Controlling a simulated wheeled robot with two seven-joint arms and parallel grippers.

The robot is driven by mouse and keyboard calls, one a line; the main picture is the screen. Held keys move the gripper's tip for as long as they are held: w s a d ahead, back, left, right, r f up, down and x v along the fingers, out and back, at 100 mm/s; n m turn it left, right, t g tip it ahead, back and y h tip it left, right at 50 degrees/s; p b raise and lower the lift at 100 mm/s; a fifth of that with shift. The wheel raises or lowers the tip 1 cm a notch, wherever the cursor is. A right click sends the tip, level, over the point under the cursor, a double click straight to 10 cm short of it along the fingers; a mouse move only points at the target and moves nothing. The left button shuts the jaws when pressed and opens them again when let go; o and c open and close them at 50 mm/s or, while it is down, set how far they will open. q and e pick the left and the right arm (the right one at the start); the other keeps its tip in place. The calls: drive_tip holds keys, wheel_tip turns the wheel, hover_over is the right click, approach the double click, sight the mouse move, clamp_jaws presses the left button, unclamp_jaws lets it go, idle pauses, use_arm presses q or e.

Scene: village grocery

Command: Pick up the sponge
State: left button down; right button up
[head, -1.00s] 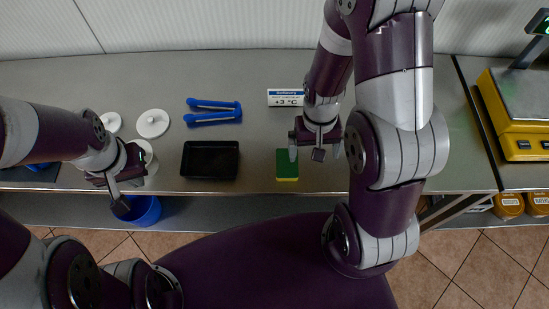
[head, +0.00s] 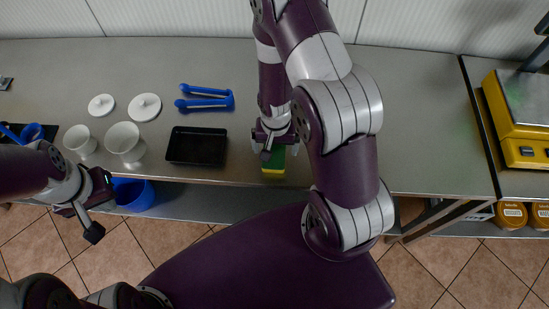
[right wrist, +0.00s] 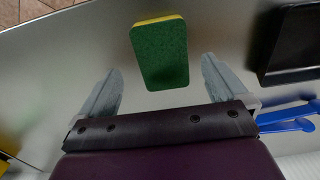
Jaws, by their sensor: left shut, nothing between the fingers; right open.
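The green and yellow sponge (head: 273,165) lies on the grey counter near its front edge, to the right of the black tray. My right gripper (head: 275,147) is directly above and behind it and covers part of it in the head view. In the right wrist view the sponge (right wrist: 160,54) lies ahead of and between the lines of the open fingers of my right gripper (right wrist: 161,88), with nothing held. My left gripper (head: 91,222) is shut and empty, out in front of the counter's edge at the left.
A black tray (head: 196,146) stands left of the sponge, with blue tongs (head: 206,96) behind it. White cups (head: 125,142) and lids (head: 145,107) stand further left. A blue bucket (head: 133,194) is below the edge. A yellow scale (head: 520,118) is at right.

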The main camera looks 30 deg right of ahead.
sight(274, 154)
wheel_tip(274, 154, down, 3)
drive_tip(key=shift+w+a+f+b, duration=0.15)
drive_tip(key=shift+f+b, duration=0.05)
drive_tip(key=shift+b, duration=0.5)
drive_tip(key=shift+w, duration=0.1)
use_arm(q)
drive_tip(key=shift+w+f, duration=0.2)
drive_tip(key=shift+f, duration=0.95)
drive_tip(key=shift+s, duration=0.1)
use_arm(e)
drive_tip(key=c, duration=1.2)
